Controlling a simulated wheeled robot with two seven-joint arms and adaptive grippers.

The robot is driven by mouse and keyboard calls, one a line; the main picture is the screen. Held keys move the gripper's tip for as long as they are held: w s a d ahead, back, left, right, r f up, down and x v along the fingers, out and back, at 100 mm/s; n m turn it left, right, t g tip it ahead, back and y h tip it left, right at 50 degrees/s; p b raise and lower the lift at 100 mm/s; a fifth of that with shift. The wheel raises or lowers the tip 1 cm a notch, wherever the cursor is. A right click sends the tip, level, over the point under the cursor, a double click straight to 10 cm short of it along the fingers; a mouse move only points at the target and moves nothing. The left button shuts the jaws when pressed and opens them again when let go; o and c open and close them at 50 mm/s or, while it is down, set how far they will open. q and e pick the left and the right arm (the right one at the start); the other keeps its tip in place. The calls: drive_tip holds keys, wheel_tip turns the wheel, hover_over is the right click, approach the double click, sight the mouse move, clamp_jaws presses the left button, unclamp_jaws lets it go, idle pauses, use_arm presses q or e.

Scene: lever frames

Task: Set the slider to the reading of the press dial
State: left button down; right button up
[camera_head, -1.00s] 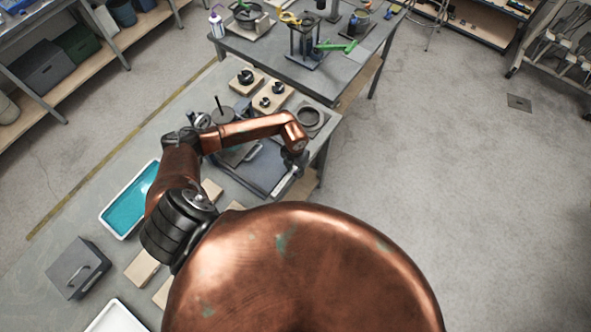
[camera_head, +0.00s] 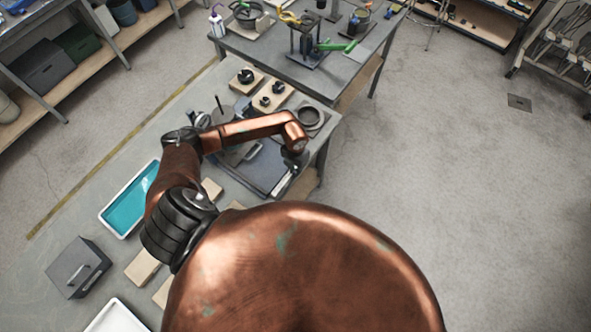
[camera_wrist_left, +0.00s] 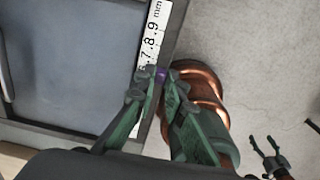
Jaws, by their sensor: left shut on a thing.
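The slider has a small purple knob (camera_wrist_left: 161,75) beside a white scale strip (camera_wrist_left: 154,35) marked 7, 8, 9 and mm in the left wrist view. My left gripper (camera_wrist_left: 160,80) has its green fingers shut on the knob, just beyond the visible digits. The fingers hide part of the scale, so I cannot read the exact setting. In the head view my left gripper (camera_head: 290,172) is small at the board's right edge. The press dial (camera_head: 202,120) seems to be the small round gauge beside a dark upright rod; its reading is illegible. My right gripper (camera_wrist_left: 263,141) shows small with fingers apart.
The slider's dark board (camera_head: 250,172) lies near the bench's right edge. Knobs on wooden blocks (camera_head: 271,97) and a round ring (camera_head: 311,117) stand behind it. A blue-lined tray (camera_head: 118,208) and a grey box (camera_head: 78,268) are at left.

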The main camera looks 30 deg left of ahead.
use_arm(q)
drive_tip(key=shift+s+b, duration=0.1)
drive_tip(key=shift+b, duration=0.3)
drive_tip(key=c, duration=2)
unclamp_jaws()
drive_tip(key=shift+r, duration=0.1)
wheel_tip(320, 180, up, 12)
drive_tip(key=shift+f, duration=0.1)
drive_tip(key=shift+d, duration=0.1)
